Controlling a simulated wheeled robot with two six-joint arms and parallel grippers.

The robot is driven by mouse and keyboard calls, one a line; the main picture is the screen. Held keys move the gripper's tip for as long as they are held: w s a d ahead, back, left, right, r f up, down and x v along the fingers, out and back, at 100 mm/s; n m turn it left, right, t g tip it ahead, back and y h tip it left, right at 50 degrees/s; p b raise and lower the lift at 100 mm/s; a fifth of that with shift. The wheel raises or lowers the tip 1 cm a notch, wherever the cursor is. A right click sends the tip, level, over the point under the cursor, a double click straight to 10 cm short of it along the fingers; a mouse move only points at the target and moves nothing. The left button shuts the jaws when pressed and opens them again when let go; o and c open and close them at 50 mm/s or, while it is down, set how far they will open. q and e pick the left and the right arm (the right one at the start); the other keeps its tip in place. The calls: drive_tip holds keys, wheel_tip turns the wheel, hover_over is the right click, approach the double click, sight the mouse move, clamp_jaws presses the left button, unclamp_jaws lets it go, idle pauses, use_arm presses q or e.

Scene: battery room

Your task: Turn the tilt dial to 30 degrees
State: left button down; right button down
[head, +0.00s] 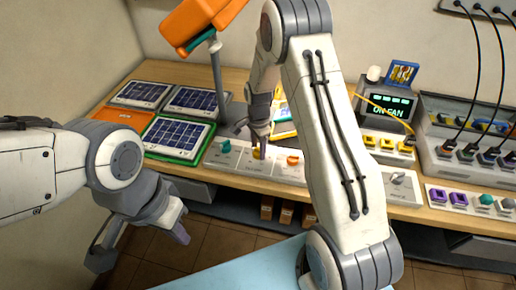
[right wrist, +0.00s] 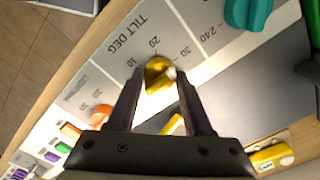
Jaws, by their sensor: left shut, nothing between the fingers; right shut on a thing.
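The yellow tilt dial (right wrist: 157,76) sits on a pale panel marked "TILT DEG", with 10, 20 and 30 printed around it. A pale spot shows on its right side, toward the 30 side; I cannot tell whether it is the pointer or glare, so the exact setting is unclear. My right gripper (right wrist: 160,92) is shut on the dial, a finger on each side. In the head view the right gripper (head: 260,142) comes down from above onto the dial (head: 259,153). My left gripper (head: 182,236) is shut and empty, low at the left, away from the panel.
A teal dial (head: 226,146) and an orange dial (head: 293,161) flank the yellow one on the same panel. Solar panel tiles (head: 176,136) lie to the left. An orange lamp-like head (head: 200,22) stands behind. A display box (head: 389,110) stands right, partly beside my right arm.

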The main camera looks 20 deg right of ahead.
drive_tip(key=shift+w+r, duration=0.15)
drive_tip(key=shift+w, duration=0.05)
drive_tip(key=shift+c, duration=1.5)
unclamp_jaws()
drive_tip(key=shift+s, duration=0.1)
wheel_tip(320, 180, up, 10)
drive_tip(key=b, duration=0.2)
drive_tip(key=shift+r, duration=0.2)
